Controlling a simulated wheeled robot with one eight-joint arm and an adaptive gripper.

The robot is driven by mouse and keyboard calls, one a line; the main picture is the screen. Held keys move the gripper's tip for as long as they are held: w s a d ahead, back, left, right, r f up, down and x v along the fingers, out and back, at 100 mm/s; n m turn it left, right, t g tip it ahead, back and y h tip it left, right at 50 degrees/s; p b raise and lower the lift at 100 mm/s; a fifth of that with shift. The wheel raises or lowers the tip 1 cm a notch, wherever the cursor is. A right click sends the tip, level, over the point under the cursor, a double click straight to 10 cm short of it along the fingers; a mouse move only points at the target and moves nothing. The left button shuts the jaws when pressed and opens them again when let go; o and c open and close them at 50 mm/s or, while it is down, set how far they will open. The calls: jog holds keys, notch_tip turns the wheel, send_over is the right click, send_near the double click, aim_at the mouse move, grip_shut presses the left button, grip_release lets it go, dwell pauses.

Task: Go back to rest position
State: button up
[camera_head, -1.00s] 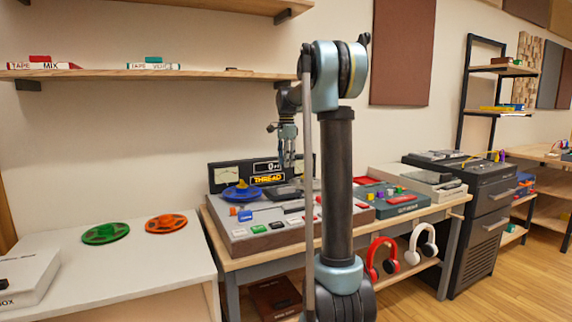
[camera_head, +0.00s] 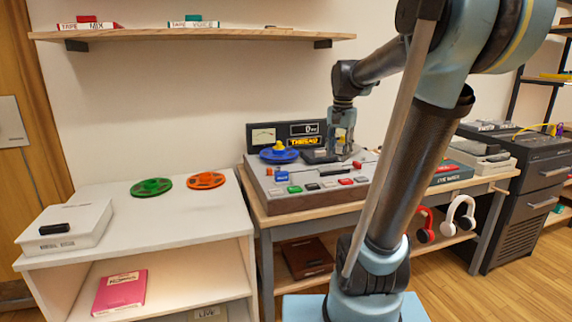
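My gripper (camera_head: 342,143) hangs pointing down over the right rear part of the grey tape machine (camera_head: 312,205). It is small in the view, and I cannot tell whether its fingers are open or shut, or whether they touch the machine. My arm reaches up from the lower right and bends over toward the machine, hiding part of the table to its right.
A green reel (camera_head: 151,187) and an orange reel (camera_head: 206,180) lie on the white table (camera_head: 188,226) at left, beside a white box (camera_head: 66,229). A wall shelf (camera_head: 200,36) runs above. Red and white headphones (camera_head: 459,213) hang at right.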

jog(key=s+d+f+n+t, duration=0.1)
jog(key=s+f+n, duration=0.6)
jog(key=s+f, duration=1.2)
jog(key=shift+s+n, duration=0.4)
jog(key=shift+s, duration=0.75)
jog(key=shift+w+f, duration=0.25)
jog(key=shift+w, duration=0.2)
